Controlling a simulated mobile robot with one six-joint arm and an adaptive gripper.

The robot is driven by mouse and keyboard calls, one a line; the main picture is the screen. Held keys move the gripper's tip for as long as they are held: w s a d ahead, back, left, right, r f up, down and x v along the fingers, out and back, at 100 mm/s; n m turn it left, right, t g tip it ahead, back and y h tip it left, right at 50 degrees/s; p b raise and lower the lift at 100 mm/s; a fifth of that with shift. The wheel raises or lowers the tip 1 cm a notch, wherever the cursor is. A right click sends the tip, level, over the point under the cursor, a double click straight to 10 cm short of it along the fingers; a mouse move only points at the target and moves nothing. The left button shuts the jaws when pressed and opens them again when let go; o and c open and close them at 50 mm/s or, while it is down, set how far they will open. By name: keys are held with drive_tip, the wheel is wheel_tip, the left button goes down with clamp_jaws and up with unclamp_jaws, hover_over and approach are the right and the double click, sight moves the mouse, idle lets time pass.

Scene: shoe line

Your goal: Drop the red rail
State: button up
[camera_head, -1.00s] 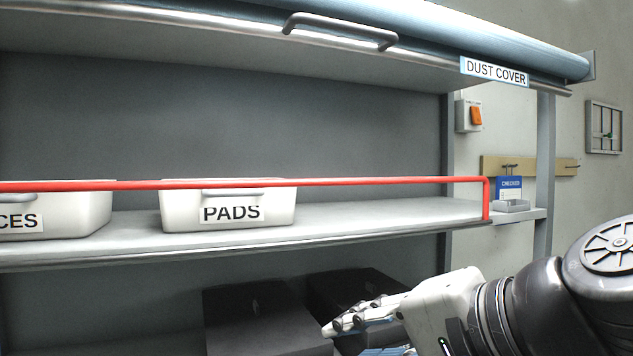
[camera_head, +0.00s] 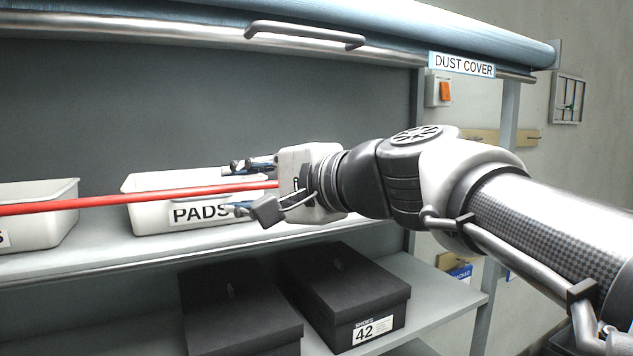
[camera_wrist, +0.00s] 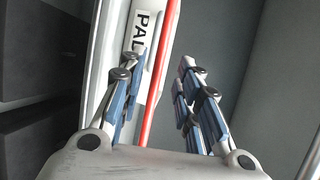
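The red rail (camera_head: 100,199) runs across the front of the middle shelf, in front of white bins. Its right end is hidden behind my gripper and arm. My gripper (camera_head: 240,187) is at the right part of the rail, with one finger group above the rail line and one below. In the wrist view the red rail (camera_wrist: 164,50) passes through the gap between the spread fingers of my gripper (camera_wrist: 162,62), with space on the right side. I cannot tell whether any finger touches it. The gripper is open and holds nothing.
A PADS bin (camera_head: 150,215) stands behind the rail, close to the fingers. Another white bin (camera_head: 50,228) is at the left. The dust cover (camera_head: 400,35) is raised above. Black shoe boxes (camera_head: 345,290) stand on the lower shelf.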

sight(224, 189)
drive_tip(key=p+x, duration=0.1)
drive_tip(key=x, duration=0.6)
drive_tip(key=shift+s, duration=0.1)
drive_tip(key=shift+c, duration=0.6)
clamp_jaws()
